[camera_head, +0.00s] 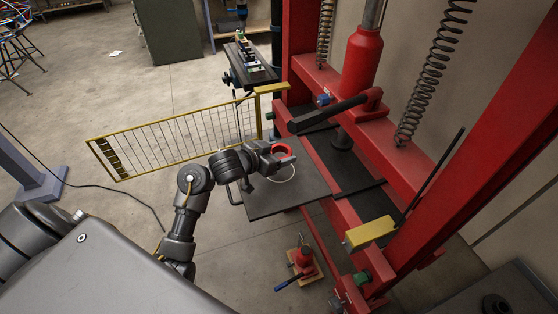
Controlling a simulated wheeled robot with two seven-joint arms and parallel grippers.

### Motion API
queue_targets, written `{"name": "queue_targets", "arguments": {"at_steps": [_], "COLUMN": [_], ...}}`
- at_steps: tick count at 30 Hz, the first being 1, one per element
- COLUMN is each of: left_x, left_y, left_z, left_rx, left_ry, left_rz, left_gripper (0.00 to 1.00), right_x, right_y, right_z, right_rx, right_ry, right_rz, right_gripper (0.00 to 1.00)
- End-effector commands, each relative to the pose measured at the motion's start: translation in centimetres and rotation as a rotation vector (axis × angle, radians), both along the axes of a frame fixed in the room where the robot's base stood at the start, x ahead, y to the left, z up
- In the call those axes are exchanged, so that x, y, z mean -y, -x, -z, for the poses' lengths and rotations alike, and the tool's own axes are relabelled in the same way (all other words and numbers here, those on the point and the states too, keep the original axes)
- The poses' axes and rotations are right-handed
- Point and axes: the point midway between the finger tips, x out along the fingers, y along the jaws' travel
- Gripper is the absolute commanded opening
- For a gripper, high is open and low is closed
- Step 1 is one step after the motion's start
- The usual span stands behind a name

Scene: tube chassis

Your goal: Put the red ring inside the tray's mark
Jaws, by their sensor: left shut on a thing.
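The red ring (287,159) is in the jaws of my left gripper (278,155), which is shut on it. The gripper reaches in from the left over the back left part of the dark grey tray (300,195). A thin white curved line, the tray's mark (285,180), shows just below the ring in the picture; the gripper hides part of it. I cannot tell whether the ring touches the tray or is held above it. My right gripper is not in view.
A red press frame (430,165) with a dark lever (330,115) stands right of the tray. A yellow mesh guard (185,140) is behind my left arm. A yellow block (370,232) sits on the frame. A small red jack (304,257) stands on the floor below.

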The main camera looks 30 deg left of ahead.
Motion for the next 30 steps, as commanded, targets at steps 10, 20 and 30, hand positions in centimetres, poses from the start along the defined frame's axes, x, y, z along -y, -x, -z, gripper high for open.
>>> {"name": "queue_targets", "arguments": {"at_steps": [10, 20, 30], "left_x": [0.1, 0.1, 0.2], "left_y": [0.1, 0.1, 0.3], "left_z": [2.7, 3.3, 4.4], "left_rx": [-0.002, -0.002, -0.013], "left_ry": [0.0, 0.001, 0.001], "left_rz": [0.001, 0.001, 0.003], "left_gripper": [0.35, 0.35, 0.69], "right_x": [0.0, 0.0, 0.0], "right_y": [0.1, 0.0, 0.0], "right_z": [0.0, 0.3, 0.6], "right_rx": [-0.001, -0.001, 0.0], "right_ry": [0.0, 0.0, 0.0], "right_rz": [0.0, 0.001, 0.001], "right_gripper": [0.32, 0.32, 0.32]}}
